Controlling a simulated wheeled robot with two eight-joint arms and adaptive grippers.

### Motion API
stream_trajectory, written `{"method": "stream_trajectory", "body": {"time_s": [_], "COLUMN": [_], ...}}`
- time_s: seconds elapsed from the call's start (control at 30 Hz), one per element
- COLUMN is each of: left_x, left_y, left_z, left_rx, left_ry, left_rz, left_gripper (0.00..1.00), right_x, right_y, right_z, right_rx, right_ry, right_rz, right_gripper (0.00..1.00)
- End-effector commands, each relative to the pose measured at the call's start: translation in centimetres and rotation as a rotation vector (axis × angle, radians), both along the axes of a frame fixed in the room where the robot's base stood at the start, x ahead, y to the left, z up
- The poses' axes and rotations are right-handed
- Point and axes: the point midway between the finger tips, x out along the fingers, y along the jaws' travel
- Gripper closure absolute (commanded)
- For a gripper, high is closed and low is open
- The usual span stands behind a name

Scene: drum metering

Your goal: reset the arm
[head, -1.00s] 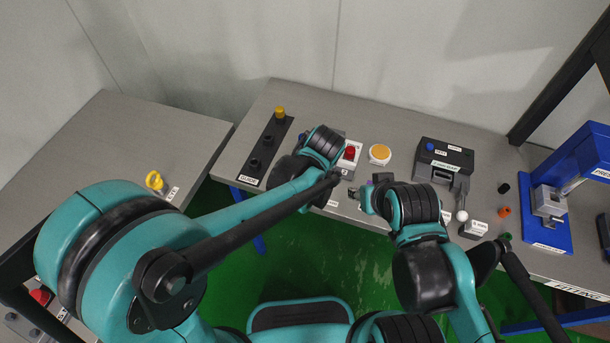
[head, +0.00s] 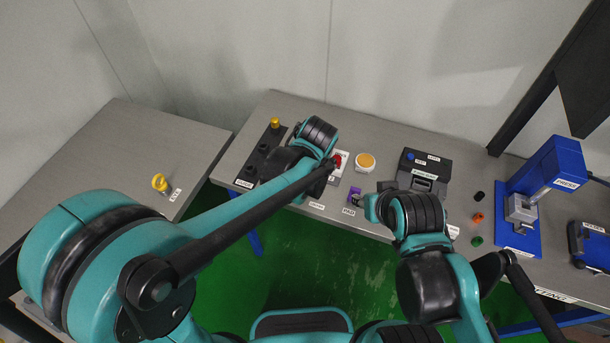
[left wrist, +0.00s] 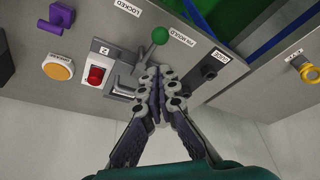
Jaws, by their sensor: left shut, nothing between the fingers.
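My left gripper (left wrist: 160,85) shows in the left wrist view with its fingers together and nothing between them. It is in front of a metal lever with a green ball knob (left wrist: 160,35), on the bench panel by the labels. I cannot tell whether the fingertips touch the lever. In the head view my left arm (head: 310,145) reaches over the bench and hides its gripper.
A red button (left wrist: 95,75), a yellow round button (left wrist: 58,72) and a purple part (left wrist: 57,18) lie near the lever. The head view shows a dark box (head: 425,165), a blue press (head: 545,185) and a left side table (head: 110,150) with a yellow-topped part (head: 160,183).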

Motion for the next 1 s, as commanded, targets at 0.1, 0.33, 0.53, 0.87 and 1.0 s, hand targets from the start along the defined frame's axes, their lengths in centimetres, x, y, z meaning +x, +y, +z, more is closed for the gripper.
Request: {"method": "stream_trajectory", "body": {"time_s": [0.1,0.33,0.53,0.87,1.0], "left_x": [0.0,0.0,0.0,-2.9,-5.9], "left_y": [0.0,0.0,0.1,8.1,12.8], "left_z": [0.0,0.0,0.0,2.1,2.6], "left_rx": [0.000,0.000,0.000,-0.030,-0.034], "left_ry": [0.000,0.000,0.000,-0.042,-0.095], "left_rz": [0.000,0.000,0.000,-0.098,-0.169], "left_gripper": [1.00,1.00,1.00,1.00,1.00], "right_x": [0.0,0.0,0.0,0.0,0.0], "right_y": [0.0,0.0,0.0,0.0,0.0], "right_z": [0.0,-0.1,-0.1,-2.6,-4.1], "right_rx": [0.000,0.000,0.000,0.000,0.000], "right_ry": [0.000,0.000,0.000,0.000,0.000], "right_rz": [0.000,0.000,0.000,0.000,0.000], "right_gripper": [0.60,0.60,0.60,0.60,0.60]}}
